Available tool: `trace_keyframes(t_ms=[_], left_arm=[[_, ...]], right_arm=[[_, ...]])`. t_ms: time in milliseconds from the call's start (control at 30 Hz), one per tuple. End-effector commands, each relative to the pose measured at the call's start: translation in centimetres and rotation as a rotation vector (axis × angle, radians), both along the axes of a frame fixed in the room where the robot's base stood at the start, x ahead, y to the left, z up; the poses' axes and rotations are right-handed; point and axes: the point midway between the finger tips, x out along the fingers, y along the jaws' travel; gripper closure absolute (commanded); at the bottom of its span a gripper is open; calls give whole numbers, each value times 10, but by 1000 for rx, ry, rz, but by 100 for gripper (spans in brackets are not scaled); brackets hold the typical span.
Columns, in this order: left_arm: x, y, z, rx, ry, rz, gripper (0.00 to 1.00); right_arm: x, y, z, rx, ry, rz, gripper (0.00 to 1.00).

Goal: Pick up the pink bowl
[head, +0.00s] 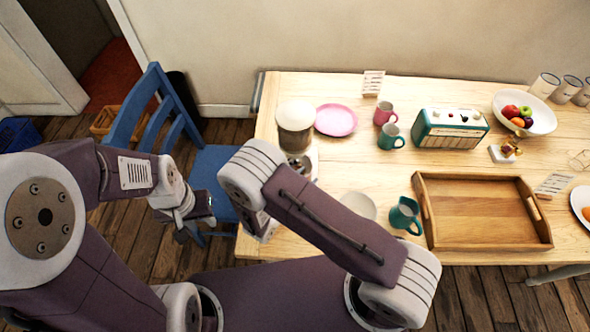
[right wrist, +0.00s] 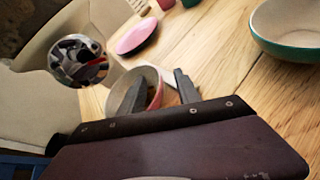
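The pink bowl (right wrist: 155,95) shows in the right wrist view, with a pale inside and a pinkish outer wall. In the head view I cannot make it out; my right arm covers that part of the table. My right gripper (right wrist: 157,80) is open, its two dark fingers apart. One finger overlaps the bowl's inside and the other is just outside its right wall; I cannot tell whether either touches. My left gripper (head: 190,228) hangs off the table's left side, beside the blue chair, empty as far as I see; its fingers are too small to read.
A pink plate (head: 336,119), a mixer (head: 295,118), mugs and a radio (head: 450,129) are farther back. A blue chair (head: 214,165) is left of the table.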

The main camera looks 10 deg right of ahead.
Motion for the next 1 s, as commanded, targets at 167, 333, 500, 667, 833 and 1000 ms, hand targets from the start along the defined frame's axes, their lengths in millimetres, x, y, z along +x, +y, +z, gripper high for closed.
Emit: trace_keyframes(t_ms=[167, 333, 500, 667, 833, 1000], left_arm=[[0, 0, 0, 0, 0, 0, 64], [0, 0, 0, 0, 0, 0, 64], [0, 0, 0, 0, 0, 0, 64], [0, 0, 0, 0, 0, 0, 64], [0, 0, 0, 0, 0, 0, 64], [0, 0, 0, 0, 0, 0, 64]], right_arm=[[8, -7, -4, 1, 0, -1, 61], [8, -7, -4, 1, -1, 0, 69], [8, -7, -4, 1, -1, 0, 100], [8, -7, -4, 1, -1, 0, 100], [8, -7, -4, 1, -1, 0, 100], [8, -7, -4, 0, -1, -1, 100]])
